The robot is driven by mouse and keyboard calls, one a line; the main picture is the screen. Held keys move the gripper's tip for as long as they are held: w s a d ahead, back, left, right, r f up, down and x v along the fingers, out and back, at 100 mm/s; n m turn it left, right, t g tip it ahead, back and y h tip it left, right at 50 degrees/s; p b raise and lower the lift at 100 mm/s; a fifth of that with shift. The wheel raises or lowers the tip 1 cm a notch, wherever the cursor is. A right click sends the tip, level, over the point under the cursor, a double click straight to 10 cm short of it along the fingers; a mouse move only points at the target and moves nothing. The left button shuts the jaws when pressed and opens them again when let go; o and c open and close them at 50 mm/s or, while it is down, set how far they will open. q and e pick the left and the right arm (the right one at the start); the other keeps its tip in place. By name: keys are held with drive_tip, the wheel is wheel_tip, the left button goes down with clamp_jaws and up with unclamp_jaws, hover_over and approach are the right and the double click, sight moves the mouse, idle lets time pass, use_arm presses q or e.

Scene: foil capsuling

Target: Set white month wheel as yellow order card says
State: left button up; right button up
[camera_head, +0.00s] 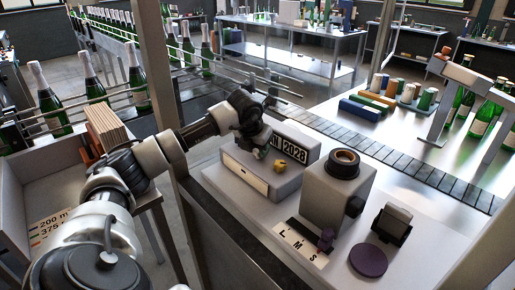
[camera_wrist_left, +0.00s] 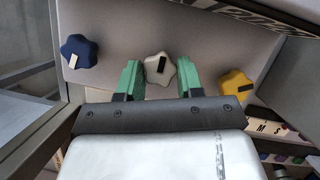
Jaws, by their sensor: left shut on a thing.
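The white month wheel (camera_wrist_left: 162,66) is a star-shaped knob with a black mark, on the sloped face of a grey date unit (camera_head: 290,183). My left gripper (camera_wrist_left: 160,80) has its green fingers shut on the wheel's two sides; in the head view the left gripper (camera_head: 259,150) is at the unit's front. A blue knob (camera_wrist_left: 78,50) is left of the white wheel and a yellow knob (camera_wrist_left: 235,84) is right. The display (camera_head: 291,150) reads 2028 after a month ending in N, its start hidden by my arm. I cannot identify a yellow order card. My right gripper is out of view.
A grey box with a dark ring on top (camera_head: 345,161) stands right of the unit. An L M S plate (camera_head: 301,241) with a purple lever and a purple disc (camera_head: 368,260) lie in front. A conveyor (camera_head: 400,160) runs behind. Bottles stand at left.

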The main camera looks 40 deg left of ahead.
use_arm(q)
drive_tip(key=shift+r, duration=0.15)
idle(0.3)
drive_tip(key=o, duration=0.9)
drive_tip(key=b+v, duration=0.1)
drive_tip(key=v, duration=0.9)
drive_tip(key=shift+s+r+b, duration=0.15)
drive_tip(key=shift+r+b, duration=0.2)
drive_tip(key=shift+b, duration=0.05)
